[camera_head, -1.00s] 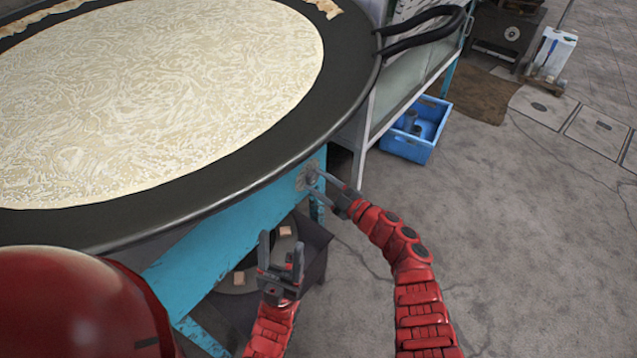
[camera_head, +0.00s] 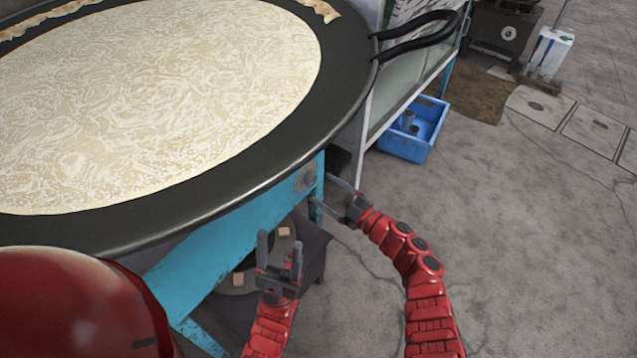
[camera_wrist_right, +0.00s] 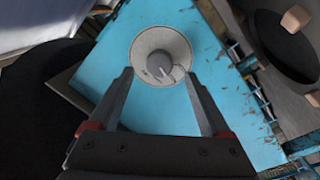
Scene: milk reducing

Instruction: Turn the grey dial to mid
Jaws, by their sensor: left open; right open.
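The grey dial (camera_head: 307,179) is a round knob on a pale disc, set on the blue side panel (camera_head: 235,235) under the big round pan. In the right wrist view the dial (camera_wrist_right: 160,64) shows face on, just beyond and between my fingertips, with a pointer mark toward the lower right. My right gripper (camera_head: 322,195) is open and stands a little apart from the dial, with nothing in its jaws; its fingers also show in the right wrist view (camera_wrist_right: 160,82). My left gripper (camera_head: 280,250) is open and empty, fingers upward, below the panel.
The wide black-rimmed pan (camera_head: 290,140) holds a pale milky layer and overhangs the panel. A dark handle (camera_head: 420,40) sticks out at its right. A blue crate (camera_head: 408,145) stands on the floor behind.

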